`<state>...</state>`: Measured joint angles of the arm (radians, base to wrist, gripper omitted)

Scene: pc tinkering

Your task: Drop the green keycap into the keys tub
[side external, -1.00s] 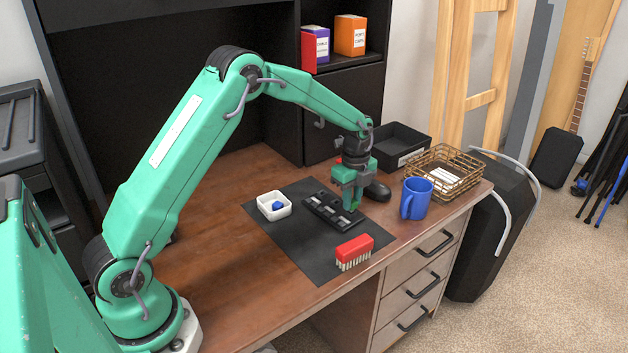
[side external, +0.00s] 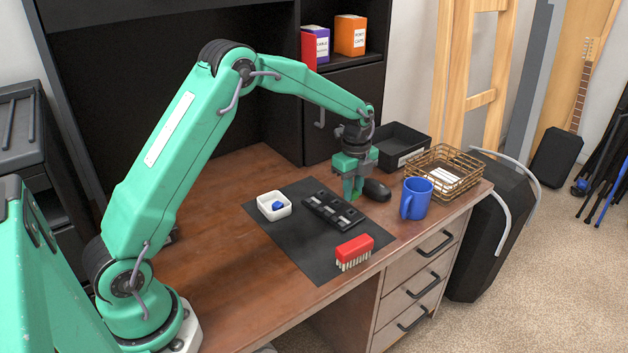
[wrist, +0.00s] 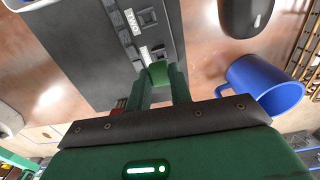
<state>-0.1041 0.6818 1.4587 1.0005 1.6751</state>
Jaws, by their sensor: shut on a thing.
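My gripper (side external: 353,194) is shut on the green keycap (wrist: 158,73), which shows between the fingertips in the wrist view. The gripper points down just above the far edge of the black key board (side external: 333,211). In the side view the keycap is hard to tell from the green fingers. The keys tub seems to be the small white square tub (side external: 264,212) at the left of the dark mat. It stands upright and open, with a blue keycap (side external: 278,205) in it, and is well to the left of my gripper.
A black mouse (side external: 376,191) lies close to the right of my gripper. A blue mug (side external: 417,200) and a wire basket (side external: 446,180) stand farther right. A red brush (side external: 353,250) lies at the mat's (side external: 300,250) front.

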